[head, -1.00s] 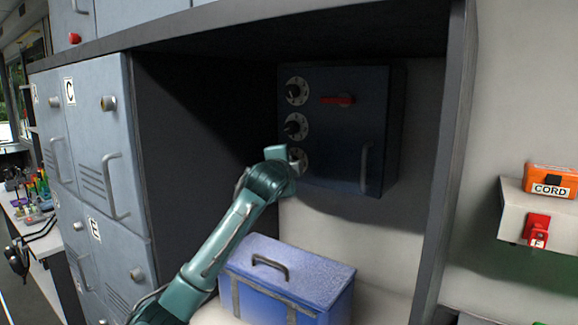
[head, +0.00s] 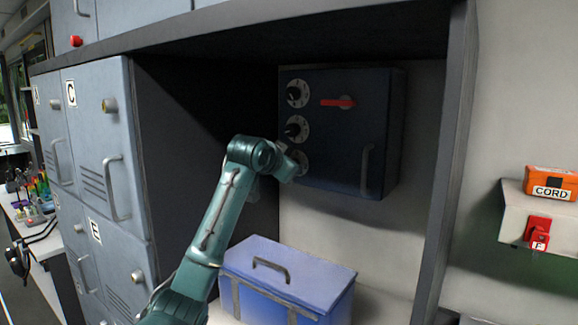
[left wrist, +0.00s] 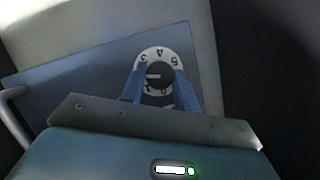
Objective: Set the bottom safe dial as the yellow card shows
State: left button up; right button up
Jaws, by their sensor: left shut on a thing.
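The top dial (head: 297,93) and middle dial (head: 296,129) are clear. The bottom dial (head: 301,162) is partly hidden by my left gripper (head: 288,160). In the left wrist view my left gripper (left wrist: 158,84) has its blue fingers either side of the bottom dial's black knob (left wrist: 160,74), shut on it. Digits on the white ring look upside down; a white mark on the knob points left in that view. No yellow card is visible.
A blue case (head: 290,268) with a handle stands below the safe. Grey lockers (head: 110,170) line the left. The bay's dark frame surrounds the safe.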

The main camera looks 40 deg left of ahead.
pick_arm(q)
jog(key=shift+n, duration=0.4)
jog(key=shift+h, duration=0.3)
jog(key=o, duration=1)
jog(key=shift+c, duration=0.2)
jog(key=shift+s, duration=0.1)
jog(key=b+v, duration=0.3)
jog(key=v, duration=1)
pick_arm(e)
jog(key=shift+w+a+f+t, duration=0.15)
jog(key=shift+a+f+t, duration=0.2)
jog(key=shift+f, duration=0.1)
